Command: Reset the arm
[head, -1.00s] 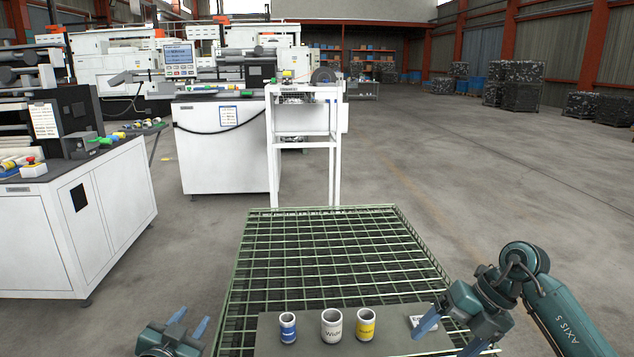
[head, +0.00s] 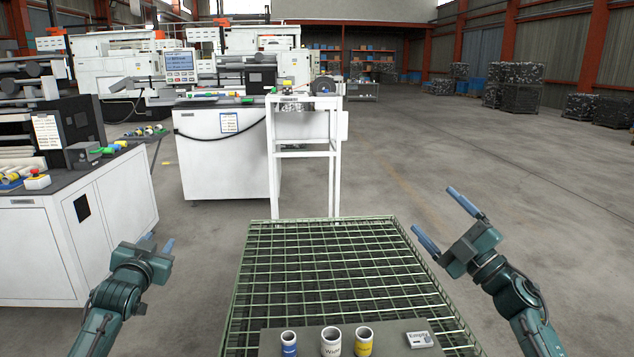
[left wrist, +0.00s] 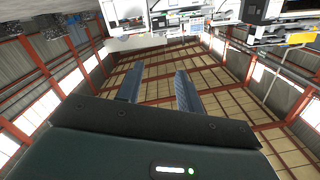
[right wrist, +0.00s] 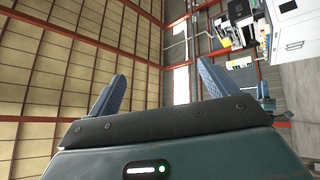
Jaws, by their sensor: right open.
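My left gripper (head: 158,241) is raised left of the green wire crate, pointing forward. In the left wrist view its two blue fingers (left wrist: 158,88) stand apart with nothing between them. My right gripper (head: 433,209) is raised right of the crate, its fingers wide apart and empty. The right wrist view also shows its spread fingers (right wrist: 160,90) against the roof. Neither gripper touches anything that I can see.
The green wire crate (head: 236,290) stands in front of me. At its near end a grey board (head: 395,343) bears blue (head: 289,345), white (head: 332,342) and yellow (head: 363,341) cups and an "Empty" label (head: 419,339).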

